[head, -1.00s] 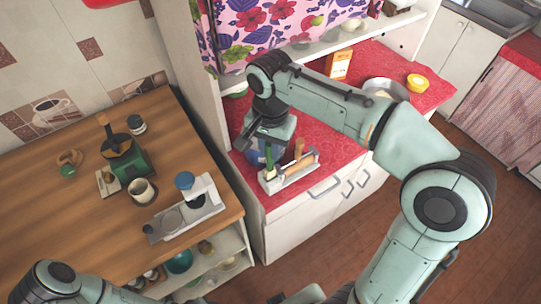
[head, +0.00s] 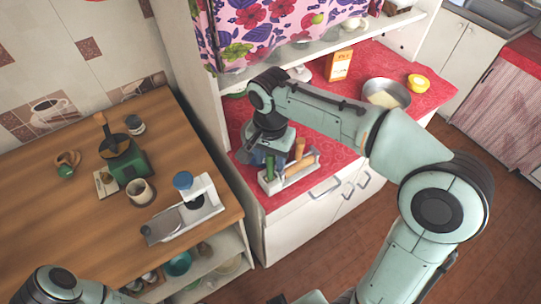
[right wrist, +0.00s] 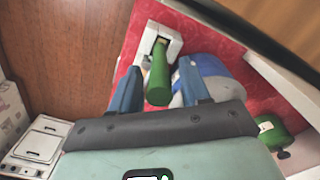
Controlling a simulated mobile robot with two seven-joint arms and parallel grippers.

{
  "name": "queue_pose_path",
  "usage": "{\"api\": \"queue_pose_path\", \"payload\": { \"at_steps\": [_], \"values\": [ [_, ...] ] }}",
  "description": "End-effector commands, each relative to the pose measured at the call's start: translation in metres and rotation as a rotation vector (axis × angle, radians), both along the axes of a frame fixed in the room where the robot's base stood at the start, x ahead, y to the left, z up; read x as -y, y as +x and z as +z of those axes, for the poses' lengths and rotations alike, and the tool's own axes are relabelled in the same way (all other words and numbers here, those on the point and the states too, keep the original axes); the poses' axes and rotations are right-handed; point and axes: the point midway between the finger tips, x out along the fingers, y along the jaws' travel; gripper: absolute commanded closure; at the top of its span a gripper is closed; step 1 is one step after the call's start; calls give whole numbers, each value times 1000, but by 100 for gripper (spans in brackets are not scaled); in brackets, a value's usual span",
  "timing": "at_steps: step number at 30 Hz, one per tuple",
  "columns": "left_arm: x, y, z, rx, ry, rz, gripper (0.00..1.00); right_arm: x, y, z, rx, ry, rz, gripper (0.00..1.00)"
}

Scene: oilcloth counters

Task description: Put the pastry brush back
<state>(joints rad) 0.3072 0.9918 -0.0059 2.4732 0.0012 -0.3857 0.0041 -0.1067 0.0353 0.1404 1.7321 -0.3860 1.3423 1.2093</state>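A green handle (head: 269,168), which I take to be the pastry brush, stands up from the white holder (head: 266,185) on the red counter. In the right wrist view the handle (right wrist: 158,75) rises from a square slot in the holder (right wrist: 160,36); any bristles are hidden. My right gripper (right wrist: 158,92) is open, with its blue fingers on either side of the handle and a gap showing on each side. In the head view the right gripper (head: 264,156) is over the holder's left end, partly hidden by its wrist. My left gripper is out of view.
Wooden-handled items (head: 299,166) sit in the holder. A blue object (right wrist: 208,72) stands close beside the right finger, and a green container (right wrist: 275,132) is nearby. A metal bowl (head: 386,95) and an orange box (head: 339,65) stand farther right. The shelf (head: 330,38) overhangs behind.

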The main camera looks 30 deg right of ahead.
Motion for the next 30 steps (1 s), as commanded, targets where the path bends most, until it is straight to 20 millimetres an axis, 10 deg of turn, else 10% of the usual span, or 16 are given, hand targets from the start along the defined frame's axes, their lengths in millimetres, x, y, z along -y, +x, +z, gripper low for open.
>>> {"api": "queue_pose_path", "payload": {
  "at_steps": [11,30],
  "values": [
    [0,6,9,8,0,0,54,0,1,13,3,0,0,54],
    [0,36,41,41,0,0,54,0,1,128,3,1,1,54]
  ]
}}
